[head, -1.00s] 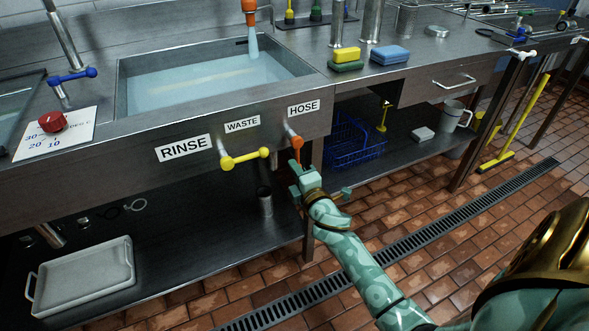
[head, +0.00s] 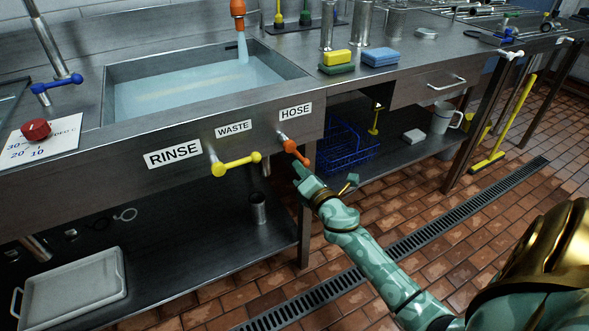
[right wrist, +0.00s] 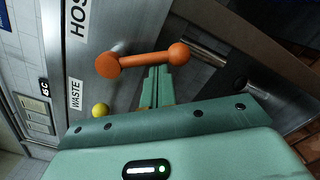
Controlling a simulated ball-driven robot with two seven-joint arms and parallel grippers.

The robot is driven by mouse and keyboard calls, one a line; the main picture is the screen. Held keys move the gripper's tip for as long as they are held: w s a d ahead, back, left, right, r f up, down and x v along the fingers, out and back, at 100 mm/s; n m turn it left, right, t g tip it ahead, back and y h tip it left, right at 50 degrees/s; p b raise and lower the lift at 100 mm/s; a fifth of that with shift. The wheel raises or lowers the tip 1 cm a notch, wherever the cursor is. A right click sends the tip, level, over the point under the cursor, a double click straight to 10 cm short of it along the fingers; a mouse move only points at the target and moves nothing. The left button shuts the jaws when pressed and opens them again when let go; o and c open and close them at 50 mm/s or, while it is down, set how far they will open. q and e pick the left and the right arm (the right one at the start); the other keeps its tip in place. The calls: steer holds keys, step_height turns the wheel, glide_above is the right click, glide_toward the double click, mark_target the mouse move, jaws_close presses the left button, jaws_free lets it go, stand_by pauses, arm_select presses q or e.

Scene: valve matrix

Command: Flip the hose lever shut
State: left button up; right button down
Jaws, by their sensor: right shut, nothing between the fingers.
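The orange hose lever (head: 297,153) is on the sink's front panel under the HOSE label (head: 295,111). It slants down to the right from its hub. In the right wrist view the lever (right wrist: 145,60) runs from a wide hub to a round knob. My right gripper (head: 299,170) is shut and empty, just below the lever. In the wrist view its fingertips (right wrist: 155,75) meet or nearly meet the bar's underside; I cannot tell whether they touch. Water (head: 243,48) runs from the orange spout (head: 238,10) into the basin. My left gripper is not in view.
The yellow waste lever (head: 237,164) is close by on the left, under the WASTE label. A table leg (head: 304,225) stands below the hose lever. A blue wire basket (head: 345,148) sits on the shelf to the right. The floor in front is open.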

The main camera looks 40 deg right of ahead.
steer(key=n, duration=0.1)
steer(key=d+r+n, duration=0.1)
steer(key=n, duration=0.1)
steer(key=d+n, duration=0.1)
steer(key=shift+s+d+r+n, duration=0.15)
steer(key=shift+s+n, duration=0.15)
steer(key=shift+n, duration=0.1)
arm_select(q)
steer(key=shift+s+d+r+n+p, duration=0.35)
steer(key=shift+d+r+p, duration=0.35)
steer(key=shift+p, duration=0.5)
arm_select(e)
steer(key=r+n, duration=0.1)
steer(key=n, duration=0.1)
steer(key=d+r+n, duration=0.1)
steer(key=n, duration=0.1)
steer(key=d+n, duration=0.1)
steer(key=n, duration=0.1)
steer(key=shift+s+r+n+t+y, duration=0.2)
steer(key=shift+r+n+t+y, duration=0.1)
steer(key=shift+r+n+y, duration=0.1)
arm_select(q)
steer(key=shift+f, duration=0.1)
arm_select(e)
steer(key=shift+f, duration=0.1)
